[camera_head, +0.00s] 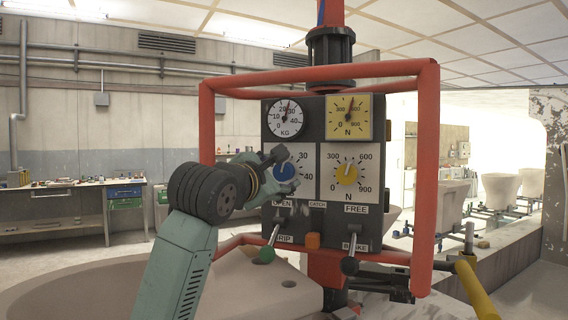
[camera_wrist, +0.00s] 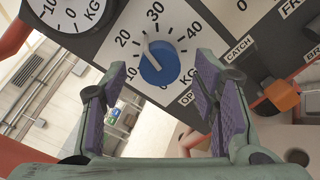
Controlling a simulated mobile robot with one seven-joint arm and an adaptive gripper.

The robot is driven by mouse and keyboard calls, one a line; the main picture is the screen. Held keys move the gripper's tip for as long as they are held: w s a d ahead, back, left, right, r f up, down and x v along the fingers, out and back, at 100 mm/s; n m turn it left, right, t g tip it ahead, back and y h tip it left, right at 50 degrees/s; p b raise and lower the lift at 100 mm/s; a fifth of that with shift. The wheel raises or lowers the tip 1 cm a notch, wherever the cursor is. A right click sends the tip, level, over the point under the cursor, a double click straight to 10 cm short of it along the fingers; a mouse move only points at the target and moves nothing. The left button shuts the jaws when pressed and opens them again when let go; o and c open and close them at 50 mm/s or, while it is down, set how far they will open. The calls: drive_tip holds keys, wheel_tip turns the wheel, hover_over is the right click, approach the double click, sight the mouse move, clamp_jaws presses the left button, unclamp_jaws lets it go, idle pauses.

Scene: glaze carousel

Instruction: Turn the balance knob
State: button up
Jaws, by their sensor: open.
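A grey control panel (camera_head: 312,205) in a red tube frame carries a blue knob (camera_head: 283,172) on a white KG scale at its left. In the wrist view the blue knob (camera_wrist: 160,63) has a white pointer, which points up-left near the 30. No label reading "balance" is legible. My gripper (camera_head: 279,171) is in front of the knob and partly hides it and its scale in the head view. In the wrist view my gripper (camera_wrist: 162,72) is open, with a purple-padded finger on either side below the knob. I see no contact with it.
A yellow knob (camera_head: 347,174) on an N scale sits to the right. A KG gauge (camera_head: 286,117) and a yellow N gauge (camera_head: 349,117) are above. Below are a green-tipped lever (camera_head: 267,254), a black-tipped lever (camera_head: 350,265) and an orange block (camera_head: 312,241). The red frame (camera_head: 427,170) surrounds the panel.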

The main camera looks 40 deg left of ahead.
sight(282, 172)
drive_tip(key=shift+p+x, duration=0.55)
drive_tip(key=shift+x, duration=1.35)
drive_tip(key=shift+c, duration=0.5)
drive_tip(key=c, duration=1.1)
